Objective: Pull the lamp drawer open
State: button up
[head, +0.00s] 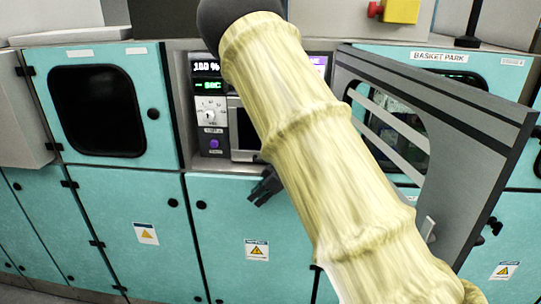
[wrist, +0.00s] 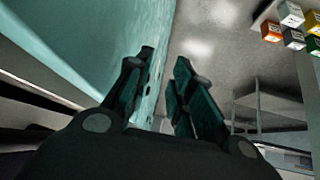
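My gripper (head: 265,188) shows small and dark in the head view, in front of the teal cabinet front just below the control panel (head: 211,110). In the wrist view its two fingers (wrist: 165,65) stand apart with nothing seen between them. A teal panel surface (wrist: 95,35) runs along the left finger there. No label naming a lamp drawer can be read, so I cannot tell which front it is. My pale, sleeved arm crosses the middle of the head view and hides part of the cabinet behind it.
A grey framed door or hood (head: 480,130) stands out at the right, in front of the section marked "BASKET PARK" (head: 437,57). A teal door with a dark window (head: 97,110) is at the left. Lower teal doors (head: 135,230) look shut. A yellow box with a red button (head: 400,10) is at the top.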

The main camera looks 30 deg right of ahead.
jog(key=w+d+r+n+g+h+p, duration=0.1)
jog(key=d+r, duration=0.4)
jog(key=r, duration=0.5)
jog(key=d+r+n+h+p, duration=0.1)
jog(key=d+r, duration=0.4)
jog(key=r, duration=0.5)
jog(key=p+x, duration=0.3)
jog(key=x, duration=0.8)
jog(key=shift+d+f, duration=0.1)
jog(key=shift+d, duration=0.05)
grip_shut()
